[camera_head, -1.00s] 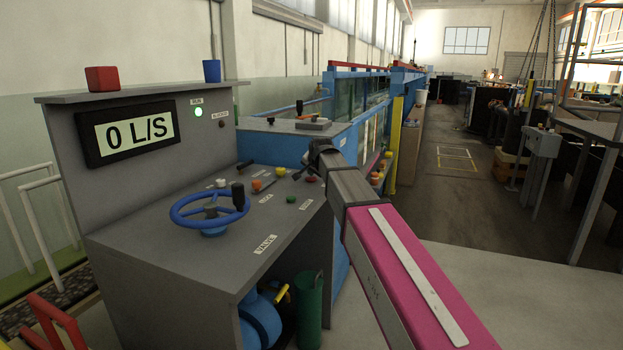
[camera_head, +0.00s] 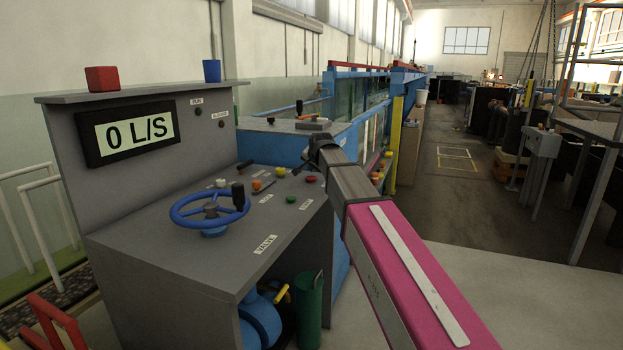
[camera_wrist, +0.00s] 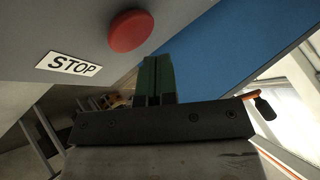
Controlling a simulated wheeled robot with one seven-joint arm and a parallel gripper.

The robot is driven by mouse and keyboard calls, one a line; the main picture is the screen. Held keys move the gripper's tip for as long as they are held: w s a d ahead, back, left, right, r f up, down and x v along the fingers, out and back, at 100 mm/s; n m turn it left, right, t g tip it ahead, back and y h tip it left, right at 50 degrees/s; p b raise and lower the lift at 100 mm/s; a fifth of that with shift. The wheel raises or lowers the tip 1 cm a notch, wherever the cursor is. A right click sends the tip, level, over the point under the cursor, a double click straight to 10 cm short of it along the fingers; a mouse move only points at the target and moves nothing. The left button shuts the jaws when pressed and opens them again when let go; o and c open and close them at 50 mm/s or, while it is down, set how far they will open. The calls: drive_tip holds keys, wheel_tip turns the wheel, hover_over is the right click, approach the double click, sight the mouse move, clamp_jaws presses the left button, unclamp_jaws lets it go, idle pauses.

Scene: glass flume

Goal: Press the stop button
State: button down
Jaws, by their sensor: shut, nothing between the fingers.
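The red stop button (camera_wrist: 131,31) is a round dome on the grey panel in the wrist view, beside a white label (camera_wrist: 69,64) reading STOP. The red button (camera_head: 311,179) also shows on the console's sloped top in the head view, near its right edge. My gripper (camera_wrist: 157,62) has its dark green fingers together and empty. They are beside the button in the wrist view and look apart from it. In the head view my gripper (camera_head: 308,163) is small and dark, just above the button; its fingertips are hard to make out.
The console (camera_head: 180,245) bears a blue handwheel (camera_head: 209,209), a green button (camera_head: 291,199), a yellow knob (camera_head: 280,171) and an orange one (camera_head: 257,185). The display (camera_head: 135,133) reads 0 L/S. The RUN lamp (camera_head: 198,112) is dark. The blue flume (camera_head: 345,100) stands behind.

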sight(312, 177)
drive_tip(key=shift+r, duration=0.15)
wheel_tip(312, 177, up, 6)
drive_tip(key=shift+f, duration=0.1)
idle(0.5)
